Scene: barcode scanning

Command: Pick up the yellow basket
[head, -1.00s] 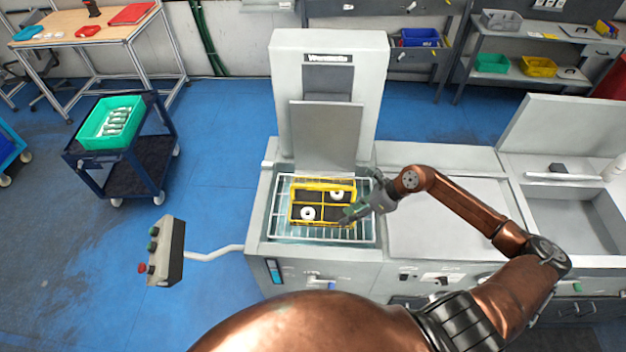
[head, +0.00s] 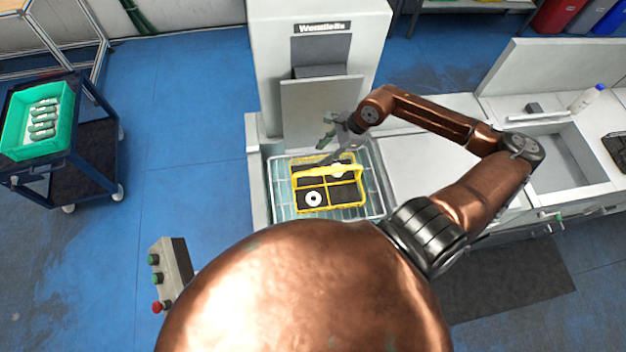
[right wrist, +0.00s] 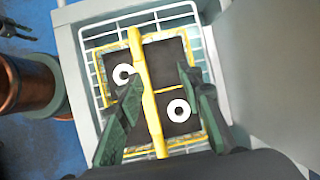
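The yellow basket (head: 328,210) sits in a wire rack in the open bay of the machine. It has dark compartments, two white rings in it and a raised yellow handle bar; the bar also shows in the right wrist view (right wrist: 145,85). My right gripper (head: 325,152) is over the back of the basket. In the right wrist view its fingers (right wrist: 157,95) are open, one on each side of the handle bar, with gaps between. A dark forked claw, apparently my left gripper (right wrist: 32,33), shows small at the top left of that view, its prongs apart.
The white wire rack (head: 375,190) surrounds the basket. The machine's upright housing (head: 270,60) stands close behind. A control box (head: 172,268) with buttons is at the lower left. A green bin (head: 40,150) stands on a cart at the left. Flat counter lies right of the bay.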

